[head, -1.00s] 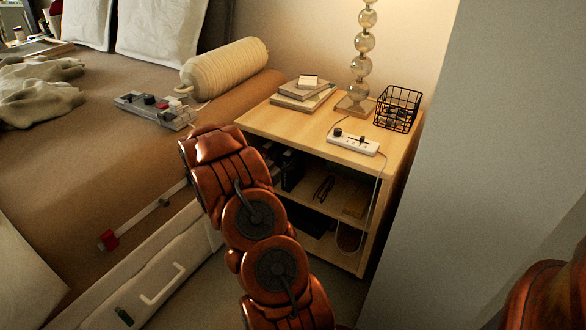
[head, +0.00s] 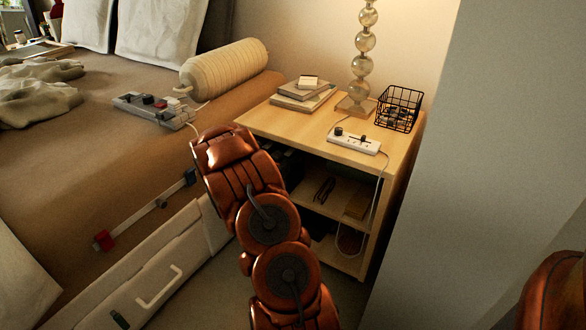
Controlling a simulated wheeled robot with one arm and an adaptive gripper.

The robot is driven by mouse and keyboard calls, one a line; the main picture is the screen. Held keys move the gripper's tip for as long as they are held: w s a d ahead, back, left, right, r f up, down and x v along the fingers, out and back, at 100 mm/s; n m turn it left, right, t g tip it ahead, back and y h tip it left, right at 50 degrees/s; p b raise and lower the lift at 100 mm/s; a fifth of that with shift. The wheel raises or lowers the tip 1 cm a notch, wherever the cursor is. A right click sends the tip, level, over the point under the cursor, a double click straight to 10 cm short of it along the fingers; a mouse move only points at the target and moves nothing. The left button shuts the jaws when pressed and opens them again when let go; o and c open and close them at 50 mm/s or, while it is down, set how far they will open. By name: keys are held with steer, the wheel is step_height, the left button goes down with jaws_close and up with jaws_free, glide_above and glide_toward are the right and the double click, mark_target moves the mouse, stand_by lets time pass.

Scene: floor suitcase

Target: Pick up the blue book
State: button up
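I cannot make out a clearly blue book. A small stack of greyish books (head: 303,97) lies on the nightstand (head: 262,122), with a small pale box (head: 309,82) on top. Dark upright items stand in the nightstand's upper compartment, mostly hidden behind my copper arm; I cannot tell whether one is the blue book. My arm rises in front of the nightstand's left side. My gripper does not show; only arm links are visible.
A glass-ball lamp (head: 364,42), a black wire basket (head: 398,108) and a white power strip (head: 354,143) with a cord stand on the nightstand. The bed (head: 90,160) is at left, a pale suitcase (head: 150,285) below it. A grey wall (head: 480,150) closes the right.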

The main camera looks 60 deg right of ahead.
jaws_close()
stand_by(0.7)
